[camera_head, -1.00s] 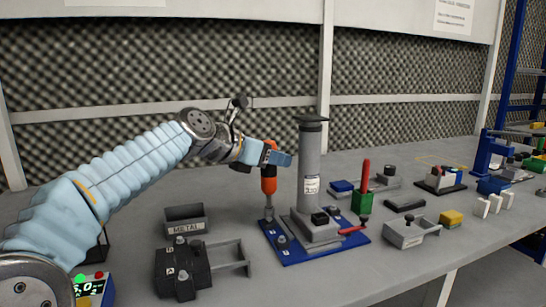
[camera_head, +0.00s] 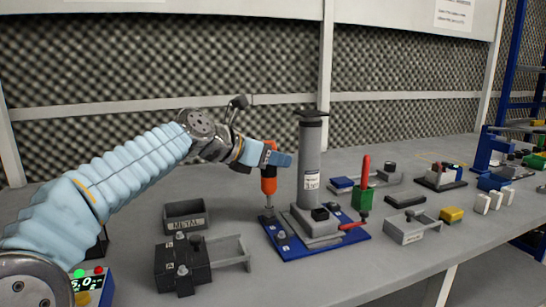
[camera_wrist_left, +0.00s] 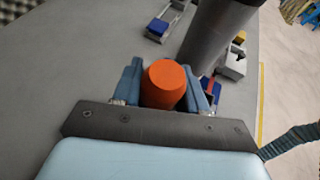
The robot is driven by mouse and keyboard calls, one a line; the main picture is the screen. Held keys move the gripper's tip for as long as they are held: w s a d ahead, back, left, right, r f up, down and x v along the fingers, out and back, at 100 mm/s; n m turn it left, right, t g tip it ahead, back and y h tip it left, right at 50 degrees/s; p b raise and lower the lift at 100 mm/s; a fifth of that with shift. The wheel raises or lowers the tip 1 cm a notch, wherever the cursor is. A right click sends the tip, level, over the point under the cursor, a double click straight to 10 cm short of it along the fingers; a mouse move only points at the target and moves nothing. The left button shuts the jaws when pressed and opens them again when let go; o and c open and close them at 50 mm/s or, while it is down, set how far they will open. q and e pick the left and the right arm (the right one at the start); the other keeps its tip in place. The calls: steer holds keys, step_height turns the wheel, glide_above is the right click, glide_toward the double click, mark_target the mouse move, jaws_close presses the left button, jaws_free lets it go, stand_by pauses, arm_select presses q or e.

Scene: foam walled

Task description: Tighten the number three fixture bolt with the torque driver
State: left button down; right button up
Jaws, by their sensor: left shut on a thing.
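The orange torque driver (camera_head: 269,183) stands upright above the left part of the blue fixture plate (camera_head: 345,240). Its grey shaft (camera_head: 269,203) reaches down to the plate near a bolt at the back left corner; I cannot read that bolt's number. My left gripper (camera_head: 276,159) is shut on the driver's upper body. In the left wrist view the driver's round orange top (camera_wrist_left: 164,83) sits between the two blue fingers. My right gripper is not in view. A front bolt (camera_head: 282,237) shows on the plate.
A tall grey column (camera_head: 310,160) stands on the plate just right of the driver. A METAL bin (camera_head: 185,216) and a dark block with bolts (camera_head: 182,265) are at left. A display box (camera_head: 92,287) shows at the lower left. Several fixtures fill the right side.

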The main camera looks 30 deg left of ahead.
arm_select(q)
steer(key=shift+f, duration=0.15)
steer(key=shift+p, duration=0.5)
stand_by(1.4)
steer(key=shift+r+p, duration=0.8)
steer(key=shift+r, duration=1.65)
